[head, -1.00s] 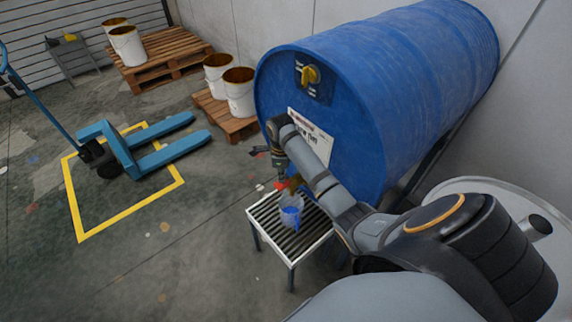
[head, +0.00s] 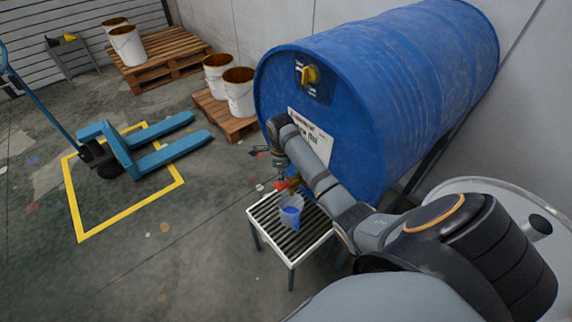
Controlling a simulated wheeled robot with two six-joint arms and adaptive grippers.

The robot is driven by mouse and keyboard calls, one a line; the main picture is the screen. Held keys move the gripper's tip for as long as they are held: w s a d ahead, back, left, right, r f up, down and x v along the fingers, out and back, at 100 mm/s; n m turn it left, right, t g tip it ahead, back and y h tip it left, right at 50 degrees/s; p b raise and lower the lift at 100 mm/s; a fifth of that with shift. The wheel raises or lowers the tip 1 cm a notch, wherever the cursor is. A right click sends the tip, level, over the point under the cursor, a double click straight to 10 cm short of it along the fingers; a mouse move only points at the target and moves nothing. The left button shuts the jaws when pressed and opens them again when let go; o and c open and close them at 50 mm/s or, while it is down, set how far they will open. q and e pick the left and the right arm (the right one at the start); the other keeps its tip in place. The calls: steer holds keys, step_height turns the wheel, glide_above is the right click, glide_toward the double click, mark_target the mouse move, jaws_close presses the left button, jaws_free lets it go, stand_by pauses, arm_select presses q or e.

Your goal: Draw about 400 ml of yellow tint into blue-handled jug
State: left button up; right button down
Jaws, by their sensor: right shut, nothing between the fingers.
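A large blue drum (head: 400,85) lies on its side with a white label on its front end. A tap with a red handle (head: 291,183) sits low on that end. A clear jug with blue on it (head: 290,214) stands on a slatted stand (head: 264,211) below the tap. The level inside the jug is too small to tell. My right gripper (head: 281,176) is shut and empty, close above the red handle. Whether it touches the handle I cannot tell. My arm hides part of the drum's lower front. My left gripper is not in view.
A blue pallet jack (head: 125,150) stands at the left on a yellow floor marking (head: 80,215). White buckets (head: 240,95) stand on wooden pallets (head: 170,62) at the back. A pale drum lid (head: 470,190) is at the lower right. The floor left of the stand is clear.

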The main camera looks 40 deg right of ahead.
mark_target(282, 184)
steer(key=shift+f, duration=0.1)
steer(key=shift+f+b, duration=0.75)
steer(key=shift+f, duration=1.4)
steer(key=shift+r, duration=0.15)
stand_by(3.4)
step_height(282, 184, up, 7)
steer(key=p, duration=1)
steer(key=shift+r, duration=0.1)
steer(key=shift+f, duration=0.2)
